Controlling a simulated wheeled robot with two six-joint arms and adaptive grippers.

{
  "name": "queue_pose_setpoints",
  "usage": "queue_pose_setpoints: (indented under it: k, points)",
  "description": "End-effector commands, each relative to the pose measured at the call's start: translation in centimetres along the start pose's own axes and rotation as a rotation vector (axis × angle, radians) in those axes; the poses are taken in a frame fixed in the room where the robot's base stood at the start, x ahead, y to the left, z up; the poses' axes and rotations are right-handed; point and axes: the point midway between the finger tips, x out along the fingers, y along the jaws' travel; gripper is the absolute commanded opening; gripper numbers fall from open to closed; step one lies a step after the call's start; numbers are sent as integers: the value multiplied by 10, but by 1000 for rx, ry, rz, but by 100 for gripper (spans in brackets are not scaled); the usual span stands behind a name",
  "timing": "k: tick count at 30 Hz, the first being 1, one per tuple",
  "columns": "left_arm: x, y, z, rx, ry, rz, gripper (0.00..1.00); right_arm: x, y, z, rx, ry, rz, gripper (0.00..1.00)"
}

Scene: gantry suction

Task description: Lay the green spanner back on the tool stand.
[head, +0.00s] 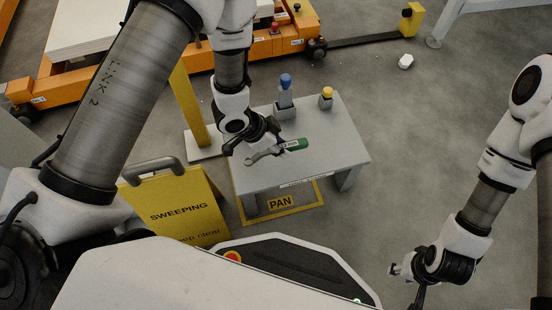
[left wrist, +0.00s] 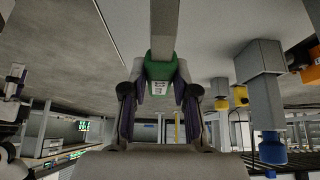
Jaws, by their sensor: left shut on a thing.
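The green spanner (head: 293,145) has a green handle with a white label and a grey metal head pointing left. My left gripper (head: 277,140) is shut on the spanner over the grey tool stand (head: 250,180). In the left wrist view the green handle (left wrist: 160,68) sits between the two fingers (left wrist: 157,92), with the grey shaft running to the top edge. I cannot tell whether the spanner touches the stand's top. My right gripper (head: 407,284) hangs low at the right, away from the stand; its finger opening is unclear.
A blue-topped tool (head: 286,81) and a yellow-topped tool (head: 327,92) stand in grey blocks at the stand's back. A yellow post (head: 190,105) and a yellow "SWEEPING" sign (head: 180,207) are at left. An orange-framed cart (head: 260,47) is behind. Floor at right is mostly clear.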

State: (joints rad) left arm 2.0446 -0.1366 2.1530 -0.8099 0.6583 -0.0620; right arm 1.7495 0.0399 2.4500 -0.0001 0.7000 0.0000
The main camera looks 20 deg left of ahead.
Motion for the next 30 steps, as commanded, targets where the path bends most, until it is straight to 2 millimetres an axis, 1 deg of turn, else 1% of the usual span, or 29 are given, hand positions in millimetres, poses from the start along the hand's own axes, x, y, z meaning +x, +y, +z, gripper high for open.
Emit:
queue_pose_setpoints:
  k: [4,6,9,15,20,21,22,23,30]
  points:
    - [-4,1,18,-3,2,0,0,13,0,0,0,1,0,40]
    - [14,1,26,1,1,0,0,28,0,0,0,1,0,40]
    - [26,1,33,2,1,0,0,39,0,-1,2,2,0,40]
    - [23,1,30,2,1,0,0,34,0,-1,3,3,0,40]
    - [26,1,32,1,1,0,0,35,1,-1,3,3,0,40]
    - [26,1,32,1,1,0,35,35,1,-1,3,3,0,40]
    - [26,1,32,1,1,0,46,34,1,-1,3,3,0,40]
    - [26,1,32,1,1,0,53,34,1,-1,3,3,0,40]
    - [26,1,32,1,1,0,53,35,1,-1,3,3,0,40]
